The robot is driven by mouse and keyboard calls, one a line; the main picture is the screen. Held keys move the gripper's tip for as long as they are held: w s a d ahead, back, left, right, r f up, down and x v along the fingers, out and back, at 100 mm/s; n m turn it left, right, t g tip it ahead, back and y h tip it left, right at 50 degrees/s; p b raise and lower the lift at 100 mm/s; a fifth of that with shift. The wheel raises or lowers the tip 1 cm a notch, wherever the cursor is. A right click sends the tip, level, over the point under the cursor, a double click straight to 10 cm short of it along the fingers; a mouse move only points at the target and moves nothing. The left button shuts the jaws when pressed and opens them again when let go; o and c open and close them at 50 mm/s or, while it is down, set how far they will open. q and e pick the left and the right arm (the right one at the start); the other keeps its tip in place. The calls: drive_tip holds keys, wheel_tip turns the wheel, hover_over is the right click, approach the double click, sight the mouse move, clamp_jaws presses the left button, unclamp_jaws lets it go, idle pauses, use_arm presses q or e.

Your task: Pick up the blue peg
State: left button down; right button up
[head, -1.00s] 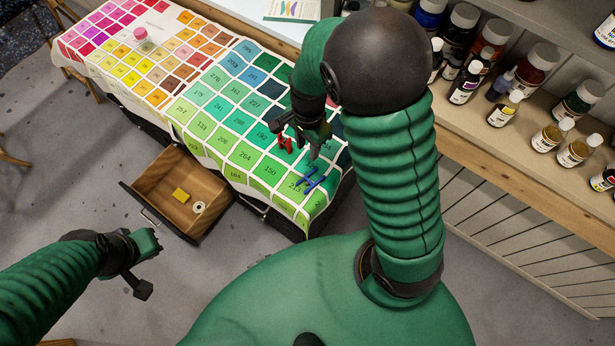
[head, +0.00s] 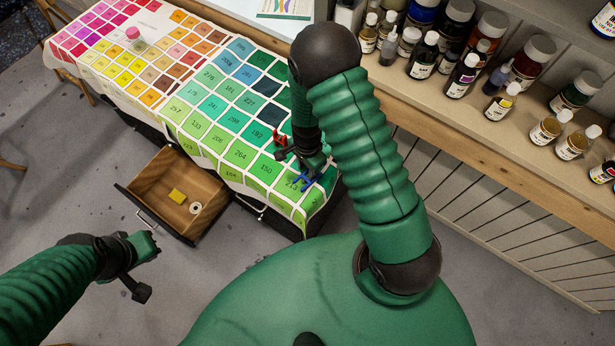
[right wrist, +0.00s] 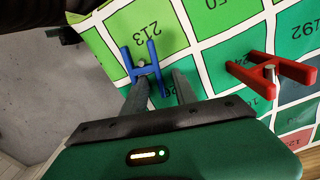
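The blue peg (right wrist: 146,62), an H-shaped piece, lies on the colour-chart cloth near the front edge of the table; it also shows in the head view (head: 309,183). My right gripper (right wrist: 158,85) is open above the cloth right at the peg. In the right wrist view its two fingers point at the peg, and the peg's lower end shows in the gap between them. I cannot tell whether they touch it. In the head view my right gripper (head: 306,166) partly covers the peg. My left gripper (head: 147,268) is open and empty over the floor.
A red peg (right wrist: 270,70) of similar shape lies close by on the cloth (head: 215,104). An open wooden drawer (head: 160,180) holds a yellow block (head: 177,196) and a white roll (head: 194,208). A pink-capped jar (head: 134,35) stands farther back. Paint bottles (head: 464,76) fill the right shelf.

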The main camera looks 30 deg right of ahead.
drive_tip(key=shift+a, duration=0.15)
clamp_jaws()
drive_tip(key=shift+r, duration=0.1)
